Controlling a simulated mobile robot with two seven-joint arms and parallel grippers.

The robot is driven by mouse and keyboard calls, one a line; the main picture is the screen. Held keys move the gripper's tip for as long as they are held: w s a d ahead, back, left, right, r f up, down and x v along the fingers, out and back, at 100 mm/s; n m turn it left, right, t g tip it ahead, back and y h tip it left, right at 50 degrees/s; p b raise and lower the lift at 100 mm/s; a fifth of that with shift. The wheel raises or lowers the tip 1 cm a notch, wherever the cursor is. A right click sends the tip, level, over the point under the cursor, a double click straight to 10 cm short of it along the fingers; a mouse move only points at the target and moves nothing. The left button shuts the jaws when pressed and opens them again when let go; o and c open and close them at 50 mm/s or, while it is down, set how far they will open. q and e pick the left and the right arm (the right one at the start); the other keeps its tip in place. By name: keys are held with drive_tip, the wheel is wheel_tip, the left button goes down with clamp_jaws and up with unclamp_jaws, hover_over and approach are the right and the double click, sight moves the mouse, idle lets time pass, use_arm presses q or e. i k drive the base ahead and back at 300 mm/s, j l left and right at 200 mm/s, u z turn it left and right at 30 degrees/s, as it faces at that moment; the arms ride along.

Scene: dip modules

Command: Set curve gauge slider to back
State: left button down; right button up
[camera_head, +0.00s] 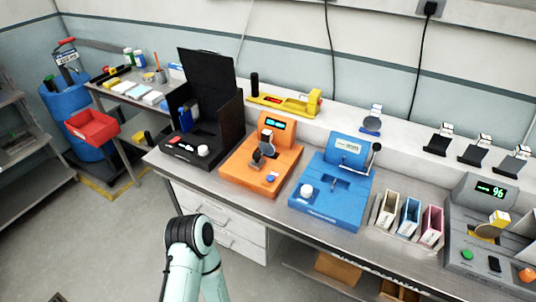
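I cannot tell for certain which device is the curve gauge. An orange device (238,176) with a lit display stands on the bench, with a grey upright part (267,147) over its base and a blue button in front. To its right is a blue device (330,212) with a display, a white knob (306,191), a slot and a dark-ended lever (375,148) at its right side. Any slider is too small to make out. Neither of my grippers is in view. Only part of a pale green arm of mine shows at the bottom, in front of the bench.
A black open case (205,80) stands left on the bench (280,210). A yellow tool (285,103) lies behind. A red bin (92,127) and blue barrel are far left. Floor in front is clear.

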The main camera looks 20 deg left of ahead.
sight(257, 162)
drive_tip(key=k+j+u, duration=0.1)
drive_tip(key=u, duration=0.3)
drive_tip(key=j+u, duration=0.4)
drive_tip(key=k+l, duration=0.05)
